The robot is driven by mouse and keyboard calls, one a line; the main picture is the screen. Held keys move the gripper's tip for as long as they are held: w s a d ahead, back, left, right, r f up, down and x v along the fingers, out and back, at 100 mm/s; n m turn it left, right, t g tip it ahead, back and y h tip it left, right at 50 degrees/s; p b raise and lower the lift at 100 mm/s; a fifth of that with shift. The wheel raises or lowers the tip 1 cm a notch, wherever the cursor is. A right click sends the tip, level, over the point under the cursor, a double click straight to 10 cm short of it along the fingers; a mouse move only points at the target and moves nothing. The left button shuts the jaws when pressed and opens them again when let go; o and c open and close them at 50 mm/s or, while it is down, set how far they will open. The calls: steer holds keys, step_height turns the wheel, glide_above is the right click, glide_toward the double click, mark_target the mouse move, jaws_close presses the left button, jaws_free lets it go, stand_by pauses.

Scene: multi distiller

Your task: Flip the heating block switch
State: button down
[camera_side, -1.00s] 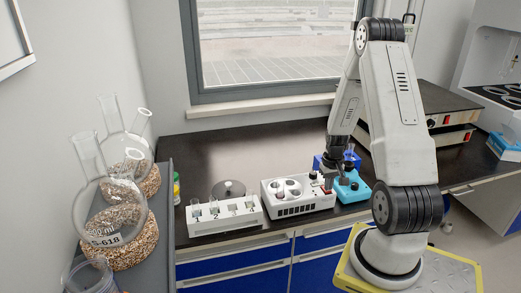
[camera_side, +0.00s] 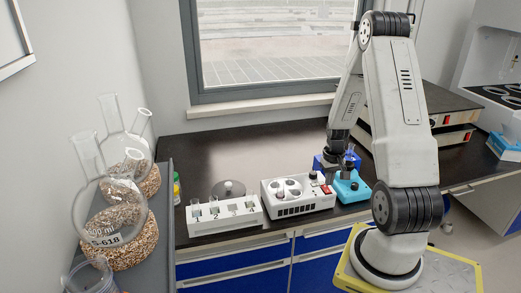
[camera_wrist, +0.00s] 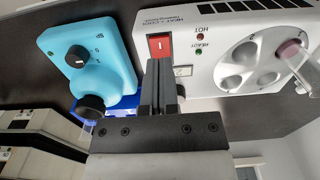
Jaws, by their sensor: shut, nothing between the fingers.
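The white heating block (camera_side: 296,196) stands on the dark bench in the side view. In the wrist view the heating block (camera_wrist: 222,75) shows round wells, a red light and a green light. Its red rocker switch (camera_wrist: 160,46) is at the corner close to my fingers and also shows in the side view (camera_side: 327,189). My gripper (camera_wrist: 162,64) is shut and empty, its fingertips over the near part of the switch. I cannot tell whether they touch it. In the side view my gripper (camera_side: 331,178) is just above the switch end of the block.
A light-blue device (camera_wrist: 88,65) with black knobs stands close beside the block. A white tube rack (camera_side: 225,218) stands left of the block. A tube (camera_wrist: 292,56) sits in one block well. Large flasks (camera_side: 120,235) stand far left.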

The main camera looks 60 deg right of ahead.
mark_target(327, 191)
steer(key=shift+r, duration=2.25)
steer(key=shift+w+a, duration=0.1)
steer(key=w+a+r+n, duration=0.3)
steer(key=w+a, duration=0.3)
steer(key=a, duration=0.2)
steer(key=a+r+n+t, duration=0.1)
steer(key=a+n, duration=0.2)
steer(key=a, duration=0.9)
steer(key=w+a+r+n+t, duration=0.1)
steer(key=a+r+n, duration=0.1)
steer(key=a, duration=1)
steer(key=shift+w+r+n+t, duration=0.2)
steer(key=shift+n+t, duration=0.1)
steer(key=shift+n, duration=0.2)
